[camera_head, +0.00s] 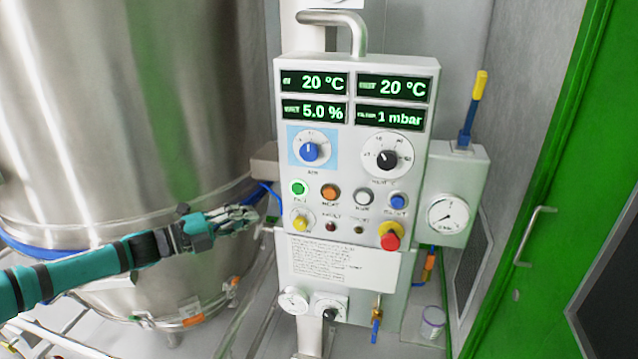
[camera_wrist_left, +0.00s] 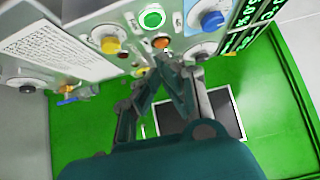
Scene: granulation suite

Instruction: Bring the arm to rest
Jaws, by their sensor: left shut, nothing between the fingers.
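My left arm comes in from the left in the head view. Its gripper (camera_head: 258,212) is shut and empty, just left of the control panel (camera_head: 345,270), near the lit green button (camera_head: 299,188) and the yellow knob (camera_head: 300,223). In the wrist view the shut fingers (camera_wrist_left: 170,65) point toward the panel, below the green button (camera_wrist_left: 151,17) and next to the orange button (camera_wrist_left: 161,42). I cannot tell whether the fingertips touch the panel. My right gripper is in neither view.
A large steel vessel (camera_head: 120,110) stands at the left behind my arm. A side box with a gauge (camera_head: 448,214) and a yellow-and-blue lever (camera_head: 472,110) is right of the panel. A green door (camera_head: 560,150) is at the right. A small jar (camera_head: 432,322) stands below.

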